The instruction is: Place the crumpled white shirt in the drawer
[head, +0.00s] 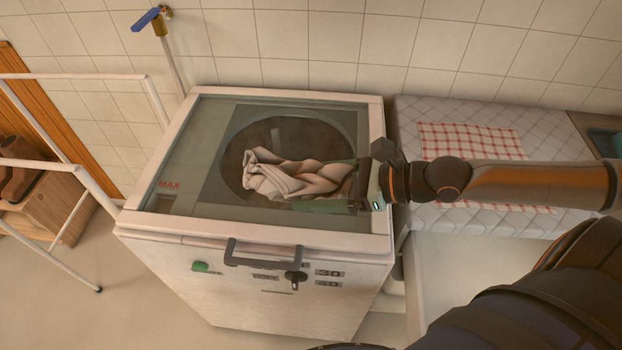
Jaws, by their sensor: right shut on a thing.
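The crumpled white shirt (270,180) is bunched up between the fingers of my right gripper (322,187), over the glass top of a white machine. My right gripper is shut on the shirt, its arm reaching in from the right. I cannot tell whether the shirt touches the glass. A pale, open, drawer-like space (470,265) lies right of the machine, below the quilted surface; it looks empty, and my own arm hides part of it. My left gripper is not in view.
The white machine (262,290) has a front handle (262,252) and knobs. A quilted surface (410,125) with a red checked cloth (470,142) stands to the right. A white rail frame (75,76) and a wooden box (45,205) are at left. A tiled wall is behind.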

